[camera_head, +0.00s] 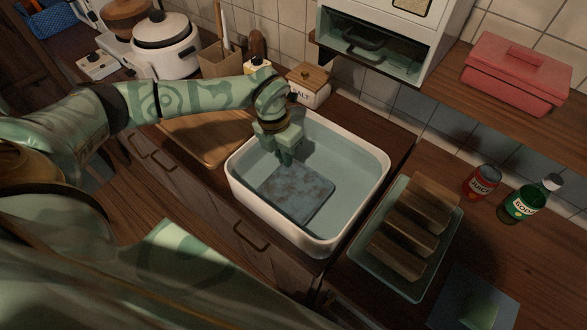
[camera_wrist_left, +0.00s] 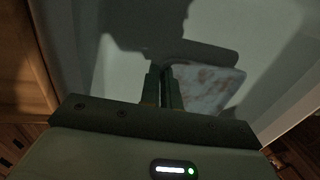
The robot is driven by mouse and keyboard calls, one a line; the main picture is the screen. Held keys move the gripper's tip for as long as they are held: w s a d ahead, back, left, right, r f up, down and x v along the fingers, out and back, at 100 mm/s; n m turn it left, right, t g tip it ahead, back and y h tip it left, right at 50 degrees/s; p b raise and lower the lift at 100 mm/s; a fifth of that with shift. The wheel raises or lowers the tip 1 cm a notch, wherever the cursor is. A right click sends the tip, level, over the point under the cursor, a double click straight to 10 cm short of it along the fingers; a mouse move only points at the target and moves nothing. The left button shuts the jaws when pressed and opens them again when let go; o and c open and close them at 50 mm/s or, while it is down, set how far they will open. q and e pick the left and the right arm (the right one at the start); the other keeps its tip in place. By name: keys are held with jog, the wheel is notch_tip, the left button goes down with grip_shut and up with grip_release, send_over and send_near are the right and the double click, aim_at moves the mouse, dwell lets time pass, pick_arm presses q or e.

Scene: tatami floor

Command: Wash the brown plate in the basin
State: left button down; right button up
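The brown plate (camera_head: 295,195) is a square, bluish-grey plate with brown patches. It lies tilted in the water of the white-rimmed basin (camera_head: 376,190). My left gripper (camera_head: 286,161) points down into the basin at the plate's far left edge. In the left wrist view its fingers (camera_wrist_left: 163,88) are almost together, with the plate (camera_wrist_left: 212,90) reaching out to their right. They look shut on the plate's edge, though the contact itself is partly hidden. My right gripper is not in view.
A wooden drying rack (camera_head: 412,225) in a pale tray stands right of the basin. A juice can (camera_head: 481,182) and a green bottle (camera_head: 525,203) stand beyond it. A salt box (camera_head: 308,86) is close behind my left wrist. A cutting board (camera_head: 205,135) lies left of the basin.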

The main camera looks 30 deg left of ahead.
aim_at(295, 191)
pick_arm(q)
jog(key=shift+s+d, duration=0.2)
jog(key=shift+d, duration=0.75)
jog(key=shift+s+d+f, duration=0.1)
jog(key=shift+d+f, duration=0.05)
jog(key=shift+d, duration=0.25)
